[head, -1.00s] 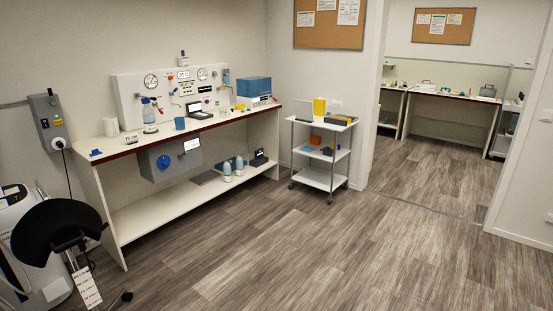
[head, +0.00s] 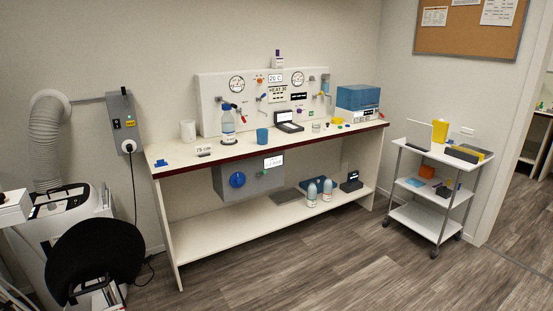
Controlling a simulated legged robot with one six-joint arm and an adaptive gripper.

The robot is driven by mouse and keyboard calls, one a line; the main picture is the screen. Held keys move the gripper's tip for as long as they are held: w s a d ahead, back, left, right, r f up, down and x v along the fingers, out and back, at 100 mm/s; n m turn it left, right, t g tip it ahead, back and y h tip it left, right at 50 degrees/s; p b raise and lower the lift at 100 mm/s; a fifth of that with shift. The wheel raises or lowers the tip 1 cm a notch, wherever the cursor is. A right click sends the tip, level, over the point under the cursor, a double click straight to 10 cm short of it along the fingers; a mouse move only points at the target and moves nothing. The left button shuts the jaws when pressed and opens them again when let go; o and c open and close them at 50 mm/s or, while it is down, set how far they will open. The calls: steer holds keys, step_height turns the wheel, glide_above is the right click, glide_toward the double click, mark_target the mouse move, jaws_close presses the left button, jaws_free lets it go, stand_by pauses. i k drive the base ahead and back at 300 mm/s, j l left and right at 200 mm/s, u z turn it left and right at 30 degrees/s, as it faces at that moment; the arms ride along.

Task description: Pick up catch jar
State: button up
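No label marks the catch jar, so I cannot tell which container it is. A small clear container (head: 316,127) stands further right. All are upright and apart from me. My gripper is not in view.
A gauge panel (head: 212,90) backs the counter; a blue box (head: 358,101) stands at its right end. A black stool (head: 97,255) and white machine (head: 60,226) are at left. A white cart (head: 412,217) is at right. Floor in front is clear.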

mark_target(262, 134)
steer(key=i+z, duration=0.1)
steer(key=i, duration=1.65)
steer(key=i+j, duration=0.2)
steer(key=i, duration=0.3)
steer(key=i+j, duration=0.15)
steer(key=i, duration=0.35)
steer(key=i+j, duration=0.2)
steer(key=i, duration=0.3)
steer(key=i+j+z, duration=0.2)
steer(key=i+j, duration=0.2)
steer(key=i+j+z, duration=0.25)
steer(key=i+j, duration=0.15)
steer(key=j, duration=0.1)
